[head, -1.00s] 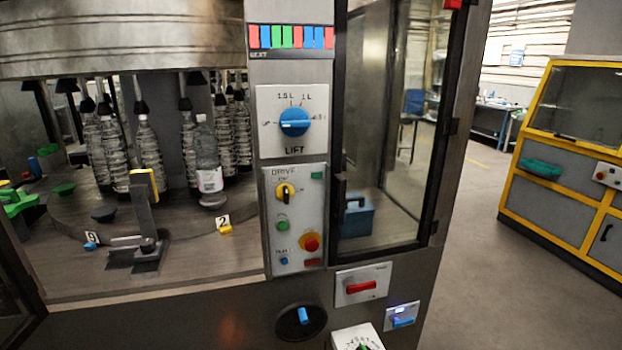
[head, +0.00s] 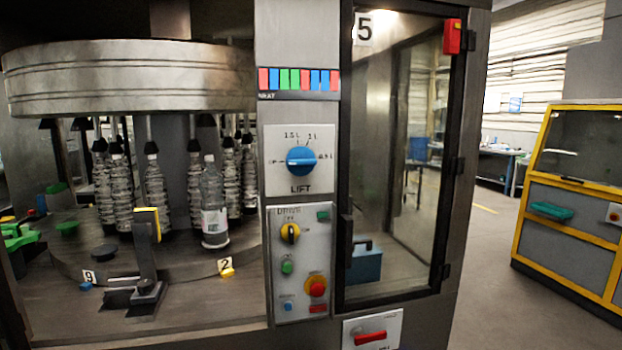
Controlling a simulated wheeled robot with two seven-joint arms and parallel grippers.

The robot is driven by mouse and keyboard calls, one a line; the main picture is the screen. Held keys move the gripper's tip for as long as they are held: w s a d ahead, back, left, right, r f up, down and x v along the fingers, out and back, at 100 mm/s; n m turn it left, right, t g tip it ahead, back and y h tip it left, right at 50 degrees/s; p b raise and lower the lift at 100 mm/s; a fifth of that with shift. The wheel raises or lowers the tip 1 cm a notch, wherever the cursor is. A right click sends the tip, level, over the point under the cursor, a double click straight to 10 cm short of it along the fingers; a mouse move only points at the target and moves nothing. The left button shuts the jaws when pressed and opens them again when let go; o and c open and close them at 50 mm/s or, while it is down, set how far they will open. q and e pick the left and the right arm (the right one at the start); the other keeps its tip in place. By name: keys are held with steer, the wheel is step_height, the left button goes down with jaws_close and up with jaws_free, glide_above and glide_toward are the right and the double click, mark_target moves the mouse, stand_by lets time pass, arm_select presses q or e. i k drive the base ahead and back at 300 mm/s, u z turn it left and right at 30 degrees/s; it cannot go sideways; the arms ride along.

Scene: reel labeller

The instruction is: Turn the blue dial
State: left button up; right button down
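The blue dial (head: 301,160) is a round knob on a white plate (head: 302,184) marked LIFT, on the machine's front column. Its raised grip lies about horizontal. Labels ring it, including 1.5 L, 1 L and 0.5 L. Nothing touches it. Neither of my grippers shows in the head view.
Below is a DRIVE panel (head: 319,254) with a yellow-and-black knob (head: 290,233) and a red button (head: 316,286). Left is a carousel with several plastic bottles (head: 213,203). Right is a glass door (head: 398,225) with a dark frame. Open floor (head: 490,270) lies further right.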

mark_target(301, 161)
steer(key=z, duration=0.55)
steer(key=k, duration=1.35)
steer(key=z, duration=1.1)
steer(key=i, duration=1.2)
steer(key=u, duration=0.75)
steer(key=i, duration=0.35)
steer(key=u, duration=0.3)
